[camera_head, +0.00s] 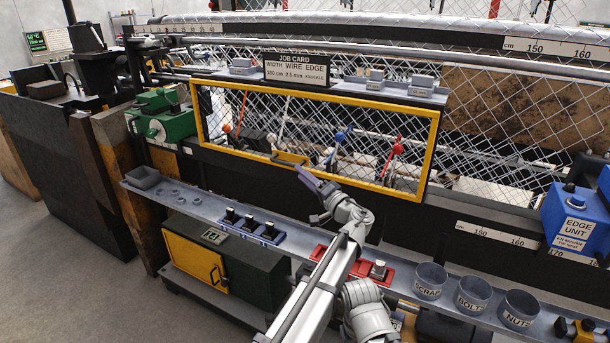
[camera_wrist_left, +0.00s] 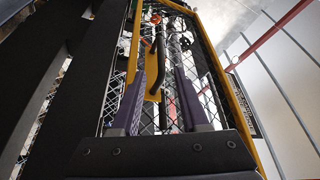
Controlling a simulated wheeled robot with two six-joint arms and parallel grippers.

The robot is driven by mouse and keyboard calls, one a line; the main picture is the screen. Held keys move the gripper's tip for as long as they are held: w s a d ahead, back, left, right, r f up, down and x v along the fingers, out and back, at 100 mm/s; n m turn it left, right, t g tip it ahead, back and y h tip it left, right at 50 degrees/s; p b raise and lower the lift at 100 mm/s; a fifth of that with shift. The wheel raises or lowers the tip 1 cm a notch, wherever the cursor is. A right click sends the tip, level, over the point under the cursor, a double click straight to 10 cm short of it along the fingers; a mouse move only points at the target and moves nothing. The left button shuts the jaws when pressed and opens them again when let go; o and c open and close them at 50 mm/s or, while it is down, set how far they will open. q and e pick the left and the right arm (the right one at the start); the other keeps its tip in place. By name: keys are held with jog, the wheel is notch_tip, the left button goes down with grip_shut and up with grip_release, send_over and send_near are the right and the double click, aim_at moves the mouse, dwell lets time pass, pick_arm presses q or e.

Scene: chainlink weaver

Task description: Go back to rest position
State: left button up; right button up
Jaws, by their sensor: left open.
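My left gripper (camera_head: 308,177) is in front of the lower edge of the yellow-framed mesh guard (camera_head: 436,140) in the head view. Its purple fingers are close to the yellow handle (camera_head: 291,158) on that edge. In the left wrist view the left gripper (camera_wrist_left: 158,78) has its two fingers apart, with the yellow handle (camera_wrist_left: 153,92) showing between them. I cannot tell whether the fingers touch the handle. Nothing is held. My right gripper is not in either view.
A grey shelf (camera_head: 215,217) runs below the guard. It carries black knobs on blue bases (camera_head: 250,224), a red block (camera_head: 318,253) and cups, including the scrap cup (camera_head: 431,279). The blue edge unit (camera_head: 569,212) stands at right. Open floor (camera_head: 50,260) lies at left.

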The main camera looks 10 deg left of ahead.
pick_arm(q)
jog(key=s+a+f+n+g+h, duration=0.25)
jog(key=s+a+f+g, duration=0.35)
jog(key=s+a+f, duration=0.5)
jog(key=s+f+g+h, duration=0.4)
jog(key=s+f+h, duration=0.2)
jog(key=s+f, duration=0.45)
jog(key=s+d+f+g+h, duration=0.2)
jog(key=s+d+f+h, duration=0.35)
jog(key=s, duration=0.45)
jog(key=s+d+r+m+p, duration=0.1)
jog(key=s+d+r+p, duration=0.2)
jog(key=d, duration=0.3)
jog(key=s+d+r+m+g+p, duration=0.1)
jog(key=s+d+r+m+p, duration=0.1)
jog(key=d, duration=0.4)
notch_tip(320, 180, up, 2)
jog(key=shift+s+p, duration=0.45)
jog(key=shift+p, duration=0.1)
